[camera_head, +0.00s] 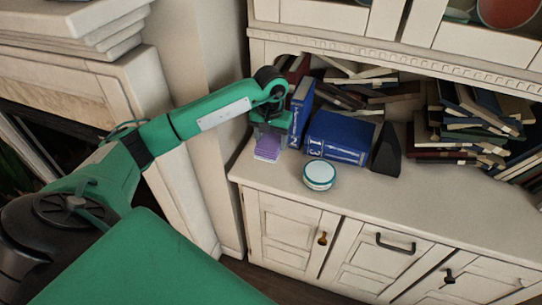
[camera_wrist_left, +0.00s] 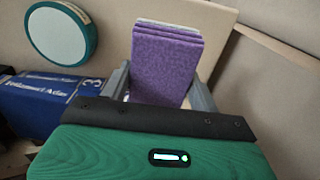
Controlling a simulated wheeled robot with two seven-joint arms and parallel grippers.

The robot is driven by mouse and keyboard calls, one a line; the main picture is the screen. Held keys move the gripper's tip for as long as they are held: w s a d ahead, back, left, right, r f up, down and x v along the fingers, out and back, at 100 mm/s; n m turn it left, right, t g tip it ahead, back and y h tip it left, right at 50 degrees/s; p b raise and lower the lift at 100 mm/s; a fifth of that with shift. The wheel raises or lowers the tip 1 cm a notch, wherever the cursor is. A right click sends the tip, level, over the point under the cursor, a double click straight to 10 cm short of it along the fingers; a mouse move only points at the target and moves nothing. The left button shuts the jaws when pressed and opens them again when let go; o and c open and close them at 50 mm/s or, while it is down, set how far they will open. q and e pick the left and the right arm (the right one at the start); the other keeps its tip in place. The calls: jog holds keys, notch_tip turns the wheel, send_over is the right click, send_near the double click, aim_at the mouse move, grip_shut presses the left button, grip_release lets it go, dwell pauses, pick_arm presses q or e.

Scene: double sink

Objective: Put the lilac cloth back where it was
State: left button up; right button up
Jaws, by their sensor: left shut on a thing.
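The lilac cloth (camera_head: 267,147) is a folded purple block with pale layered edges. It is in my left gripper (camera_head: 270,136), over the left end of the cabinet top. In the left wrist view the cloth (camera_wrist_left: 164,62) stands between the two grey fingers of my left gripper (camera_wrist_left: 160,88), which is shut on it. I cannot tell whether the cloth's lower edge touches the cabinet top. My right gripper is in neither view.
A round white tin with a teal rim (camera_head: 319,175) sits on the cabinet top (camera_head: 400,205). Blue books (camera_head: 340,137) and a dark wedge (camera_head: 386,150) stand behind it. Piled books (camera_head: 470,125) fill the right shelf. The front strip is mostly clear.

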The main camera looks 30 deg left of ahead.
aim_at(271, 139)
pick_arm(q)
notch_tip(271, 139, down, 3)
jog(key=shift+f+p, duration=0.35)
jog(key=shift+f, duration=0.55)
notch_tip(271, 139, down, 3)
jog(key=shift+r, duration=0.2)
jog(key=shift+f, duration=0.3)
jog(key=o, duration=0.7)
jog(key=shift+o, duration=0.9)
jog(key=shift+r, duration=0.2)
notch_tip(271, 139, up, 10)
jog(key=shift+r+b, duration=0.1)
jog(key=shift+b, duration=0.95)
jog(key=shift+r, duration=0.75)
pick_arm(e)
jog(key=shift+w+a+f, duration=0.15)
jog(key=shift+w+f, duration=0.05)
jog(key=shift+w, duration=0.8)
